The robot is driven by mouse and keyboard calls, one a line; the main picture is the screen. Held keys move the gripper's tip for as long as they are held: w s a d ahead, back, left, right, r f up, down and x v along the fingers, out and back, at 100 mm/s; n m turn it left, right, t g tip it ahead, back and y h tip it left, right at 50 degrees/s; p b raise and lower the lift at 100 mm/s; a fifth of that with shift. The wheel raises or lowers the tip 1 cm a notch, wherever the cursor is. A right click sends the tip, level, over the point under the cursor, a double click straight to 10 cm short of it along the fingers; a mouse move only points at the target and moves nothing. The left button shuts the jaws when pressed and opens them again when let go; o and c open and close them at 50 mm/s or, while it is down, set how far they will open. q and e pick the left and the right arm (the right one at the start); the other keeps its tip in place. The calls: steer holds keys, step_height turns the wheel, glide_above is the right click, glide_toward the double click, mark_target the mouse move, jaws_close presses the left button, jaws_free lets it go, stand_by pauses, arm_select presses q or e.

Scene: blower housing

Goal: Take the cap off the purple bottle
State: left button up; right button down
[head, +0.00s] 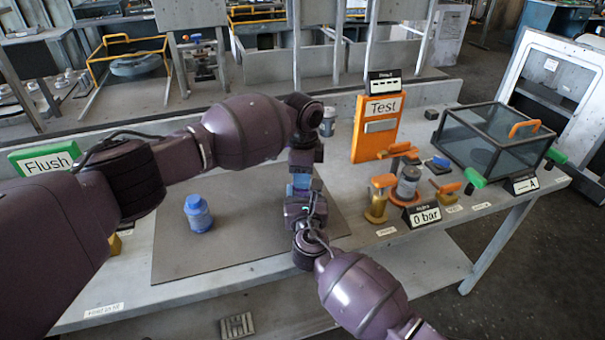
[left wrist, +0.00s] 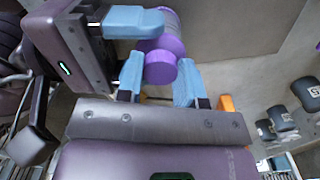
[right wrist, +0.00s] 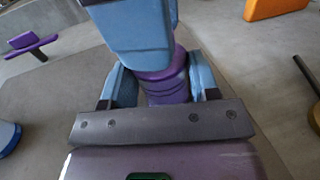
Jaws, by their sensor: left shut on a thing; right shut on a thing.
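The purple bottle (left wrist: 172,28) is held above the mat. Its purple cap (left wrist: 160,68) faces my left wrist camera. My left gripper (head: 302,168) comes down from above and is shut on the cap, with one blue finger on each side. My right gripper (head: 302,195) comes from the front and is shut on the bottle's body, which also shows between its fingers in the right wrist view (right wrist: 165,82). The cap looks in line with the bottle; I cannot tell whether they touch. In the head view, the grippers hide the bottle.
A blue bottle (head: 198,213) stands on the grey mat (head: 215,260). To the right are an orange Test panel (head: 375,128), a grey cylinder between orange-handled parts (head: 408,182), a 0 bar display (head: 424,215) and a glass-sided box (head: 490,140). A green Flush sign (head: 45,160) stands left.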

arm_select(q)
steer(key=shift+n, duration=1.6)
steer(key=o, duration=1)
